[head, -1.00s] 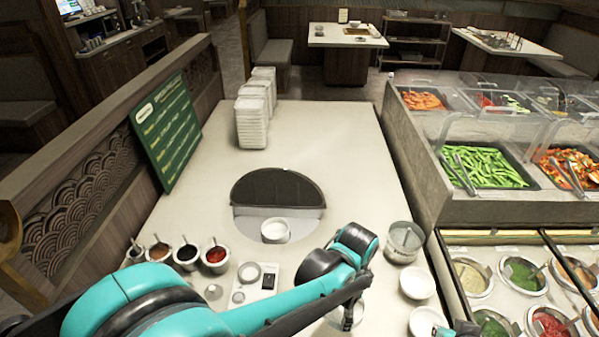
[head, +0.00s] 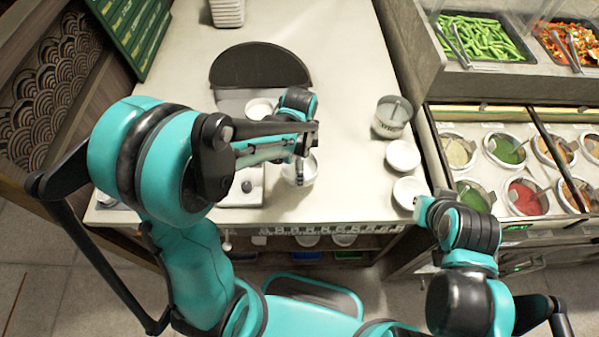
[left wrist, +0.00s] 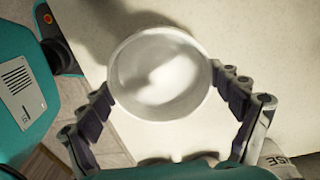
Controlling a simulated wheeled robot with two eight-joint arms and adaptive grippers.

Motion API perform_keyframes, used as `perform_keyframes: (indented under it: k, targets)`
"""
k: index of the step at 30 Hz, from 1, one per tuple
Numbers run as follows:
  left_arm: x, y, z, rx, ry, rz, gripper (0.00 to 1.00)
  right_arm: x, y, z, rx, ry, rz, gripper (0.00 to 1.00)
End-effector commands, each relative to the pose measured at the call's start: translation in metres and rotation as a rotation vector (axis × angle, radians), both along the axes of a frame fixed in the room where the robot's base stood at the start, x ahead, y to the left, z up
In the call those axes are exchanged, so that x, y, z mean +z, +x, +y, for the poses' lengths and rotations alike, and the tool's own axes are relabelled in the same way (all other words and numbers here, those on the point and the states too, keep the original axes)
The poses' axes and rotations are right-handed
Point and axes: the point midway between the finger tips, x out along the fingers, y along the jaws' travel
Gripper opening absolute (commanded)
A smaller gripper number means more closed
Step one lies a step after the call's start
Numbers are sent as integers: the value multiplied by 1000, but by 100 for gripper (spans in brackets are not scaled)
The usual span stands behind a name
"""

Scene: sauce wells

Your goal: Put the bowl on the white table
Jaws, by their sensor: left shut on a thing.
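A small white bowl (left wrist: 160,72) sits between the two fingers of my left gripper (left wrist: 161,88), which touch its opposite sides. In the head view, my left gripper (head: 299,168) has this bowl (head: 309,167) at the front part of the white table (head: 345,85), close to its front edge. The bowl looks upright and empty. I cannot tell whether its base touches the table. My right gripper (head: 428,208) is at the table's front right corner, apart from the bowl; its fingers are too unclear to judge.
Two white bowls (head: 403,155) (head: 408,191) and a grey container (head: 392,117) stand along the right edge. Sauce wells (head: 525,196) lie right.

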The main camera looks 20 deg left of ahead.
Motion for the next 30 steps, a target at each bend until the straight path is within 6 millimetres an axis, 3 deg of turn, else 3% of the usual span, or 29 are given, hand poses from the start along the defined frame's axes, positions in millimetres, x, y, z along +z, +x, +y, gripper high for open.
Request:
perform_keyframes:
  k: [9,20,21,22,30]
  targets:
    - [-41,0,0,0,0,0,57,-19,0,0,0,0,0,0]
    - [-43,0,0,0,0,0,57,-22,0,0,0,0,0,0]
    - [-43,0,0,0,0,0,96,-21,0,0,0,0,0,0]
    - [-42,0,0,0,0,0,100,-21,0,0,0,0,0,0]
    - [-42,0,0,0,0,0,100,-21,0,0,0,0,0,0]
